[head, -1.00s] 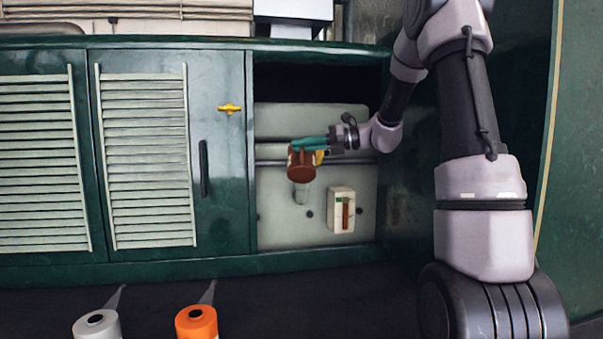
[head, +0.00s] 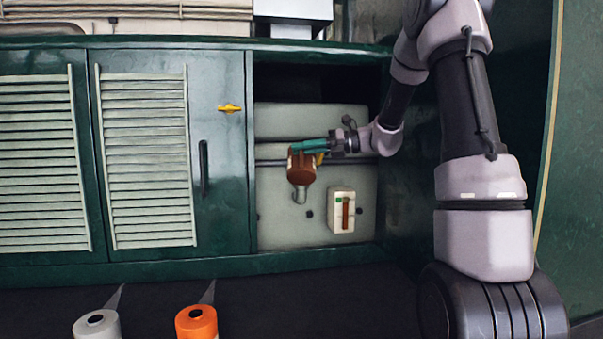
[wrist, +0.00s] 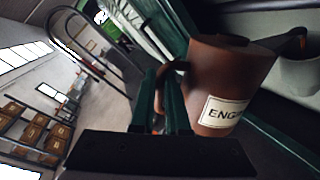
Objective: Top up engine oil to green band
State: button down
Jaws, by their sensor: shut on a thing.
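A brown oil jug (head: 301,168) hangs in the open cabinet bay in the head view. In the wrist view the jug (wrist: 232,62) is tilted, with a cream label reading "ENG" and the rest cut off. My gripper (head: 308,146), with green fingers, is shut on the jug's handle (wrist: 180,72). A pale filler neck (head: 300,196) shows just below the jug; whether they touch is unclear. A pale cup-like opening (wrist: 300,74) is beside the jug's rim in the wrist view. A white level gauge (head: 334,222) has a reddish-brown column and a green mark at its upper left.
The dark green cabinet has a louvred door (head: 148,150) left of the bay and a side wall on the right. A yellow latch (head: 229,108) is on the frame. White (head: 97,325) and orange (head: 197,323) containers with spouts stand in front below.

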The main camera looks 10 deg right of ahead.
aim_at(303, 163)
dwell(0.3)
jog(key=shift+s+f+n, duration=0.15)
jog(key=shift+f+n, duration=0.15)
jog(key=shift+f, duration=0.1)
dwell(0.7)
jog(key=shift+w+r+m, duration=0.35)
jog(key=shift+r+m, duration=0.15)
jog(key=shift+r, duration=0.3)
jog(key=f+n, duration=0.1)
jog(key=s+f+n, duration=0.1)
jog(key=f, duration=0.1)
jog(key=f+n, duration=0.1)
jog(key=f, duration=0.1)
jog(key=shift+s+a+t, duration=0.15)
jog(key=shift+s+t, duration=0.15)
notch_tip(303, 163, down, 8)
jog(key=w+n+t+y, duration=0.1)
jog(key=n, duration=0.4)
jog(key=shift+r+n, duration=0.2)
jog(key=shift+n, duration=0.2)
